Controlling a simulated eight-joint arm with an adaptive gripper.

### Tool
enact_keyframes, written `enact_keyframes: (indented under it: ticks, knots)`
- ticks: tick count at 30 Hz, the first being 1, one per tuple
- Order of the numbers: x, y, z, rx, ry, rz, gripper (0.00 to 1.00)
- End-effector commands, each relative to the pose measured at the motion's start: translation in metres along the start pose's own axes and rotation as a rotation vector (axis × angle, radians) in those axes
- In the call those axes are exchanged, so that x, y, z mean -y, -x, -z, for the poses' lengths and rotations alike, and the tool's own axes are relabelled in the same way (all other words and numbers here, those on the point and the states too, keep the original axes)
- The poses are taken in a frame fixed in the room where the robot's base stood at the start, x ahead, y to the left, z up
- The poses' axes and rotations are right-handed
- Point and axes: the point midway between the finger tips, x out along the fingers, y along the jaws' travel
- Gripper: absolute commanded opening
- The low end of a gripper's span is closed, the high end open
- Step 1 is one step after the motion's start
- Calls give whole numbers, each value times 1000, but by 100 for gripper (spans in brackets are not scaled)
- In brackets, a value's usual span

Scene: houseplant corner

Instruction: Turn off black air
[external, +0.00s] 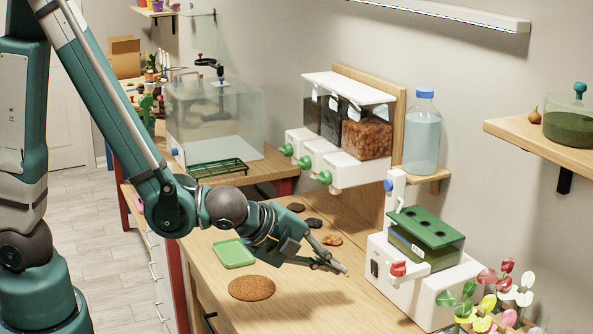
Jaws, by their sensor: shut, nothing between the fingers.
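A white device (420,290) stands on the right part of the wooden bench, with a clear tank with a green lid (428,226) on top. A small black switch (374,268) sits on its front left face. A red knob (398,268) sticks out beside it. No label reading "air" is legible, and the switch's position is too small to tell. My gripper (343,268) is shut and empty, low over the bench. Its fingertips point right, just left of the black switch; whether they touch the device cannot be told.
A dispenser with several green knobs (304,162) hangs on the wall behind. A bottle (423,130) stands on a small shelf. A cork mat (252,288) and a green tray (234,253) lie left of my gripper.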

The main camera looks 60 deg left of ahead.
Motion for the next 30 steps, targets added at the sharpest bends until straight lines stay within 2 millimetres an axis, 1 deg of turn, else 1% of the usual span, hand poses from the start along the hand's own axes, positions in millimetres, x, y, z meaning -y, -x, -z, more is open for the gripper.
enact_keyframes:
  ticks: [1, 21, 24, 30]
  knots:
    - [-1, -6, 0, 0, 1, 0, 0]
    - [-1, -69, 0, 0, 1, 1, 0]
    - [11, -78, -1, 1, 2, 0, 0]
    - [24, -90, 0, 0, 1, 0, 0]
